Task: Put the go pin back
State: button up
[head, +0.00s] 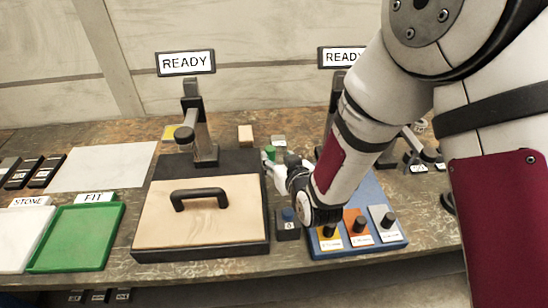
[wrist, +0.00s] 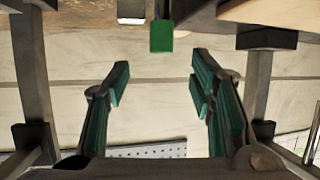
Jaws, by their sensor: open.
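A small green block (wrist: 161,36), which may be the go pin, shows at the top middle of the wrist view, beyond my fingertips. In the head view a small green piece (head: 270,151) shows right by my gripper (head: 267,160), behind the wooden board with the black handle. I cannot tell there whether they touch. In the wrist view my gripper (wrist: 160,88) is open, its teal pads apart with nothing between them. The lower part of the green piece and any hole for it are hidden or cannot be made out.
A handled wooden board (head: 170,232) lies on a black base at left. A blue panel (head: 395,240) with yellow, orange and grey knob plates stands at right. A green tray (head: 75,238) and white sheet (head: 100,168) lie further left. Two READY signs (head: 185,62) stand behind.

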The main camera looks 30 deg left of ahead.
aim_at(271, 150)
jog(key=x, duration=0.8)
jog(key=shift+w+a+f, duration=0.15)
jog(key=shift+a, duration=0.2)
grip_shut()
